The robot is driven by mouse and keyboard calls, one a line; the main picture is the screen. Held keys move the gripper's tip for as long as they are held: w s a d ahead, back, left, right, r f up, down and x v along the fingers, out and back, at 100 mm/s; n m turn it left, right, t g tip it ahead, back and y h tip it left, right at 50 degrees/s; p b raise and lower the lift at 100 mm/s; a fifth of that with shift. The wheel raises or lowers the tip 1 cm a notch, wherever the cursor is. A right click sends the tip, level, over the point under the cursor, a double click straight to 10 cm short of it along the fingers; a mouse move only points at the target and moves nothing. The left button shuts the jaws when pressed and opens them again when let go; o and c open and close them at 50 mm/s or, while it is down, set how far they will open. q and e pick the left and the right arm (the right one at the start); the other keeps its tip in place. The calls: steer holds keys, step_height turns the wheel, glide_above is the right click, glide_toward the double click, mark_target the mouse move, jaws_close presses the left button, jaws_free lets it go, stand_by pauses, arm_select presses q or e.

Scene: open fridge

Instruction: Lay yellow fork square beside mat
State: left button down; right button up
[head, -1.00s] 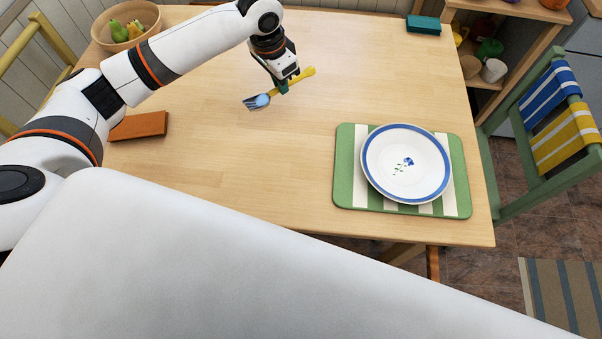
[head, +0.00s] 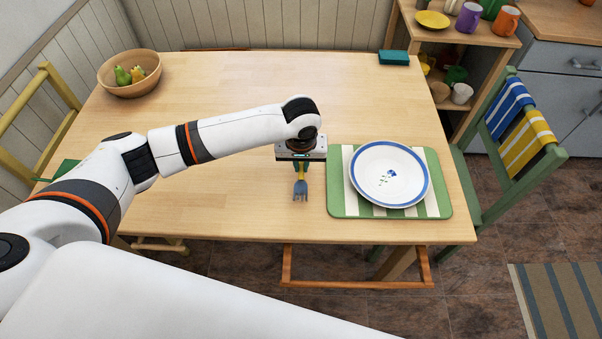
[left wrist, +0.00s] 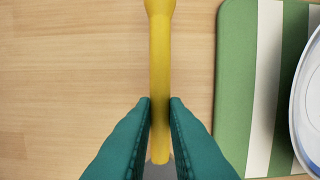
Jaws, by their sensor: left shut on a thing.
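The yellow fork (head: 300,175) has a yellow handle and a blue-grey tined head that points toward the table's front edge in the head view. My left gripper (head: 301,168) is shut on the fork's handle, just left of the mat. In the left wrist view the handle (left wrist: 160,60) runs straight up the picture between the teal fingers (left wrist: 160,118), roughly parallel to the mat's edge. The green and white striped mat (head: 337,190) lies right of the fork with a gap between; it also shows in the left wrist view (left wrist: 235,80). I cannot tell whether the fork touches the table. My right gripper is not in view.
A white plate with a blue rim (head: 388,174) sits on the mat. A fruit bowl (head: 128,78) stands at the back left and a teal box (head: 393,58) at the back right. The middle of the table is clear.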

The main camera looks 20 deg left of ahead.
mark_target(301, 169)
arm_select(q)
steer(key=shift+f, duration=2.05)
steer(key=c, duration=1.4)
jaws_free()
steer(key=shift+f, duration=0.1)
steer(key=shift+c, duration=0.2)
steer(key=r, duration=0.4)
steer(key=s+r, duration=0.1)
steer(key=r, duration=0.3)
steer(key=s+r, duration=0.1)
steer(key=r, duration=0.3)
steer(key=shift+d+r, duration=0.1)
steer(key=shift+d, duration=0.15)
steer(key=shift+w, duration=0.1)
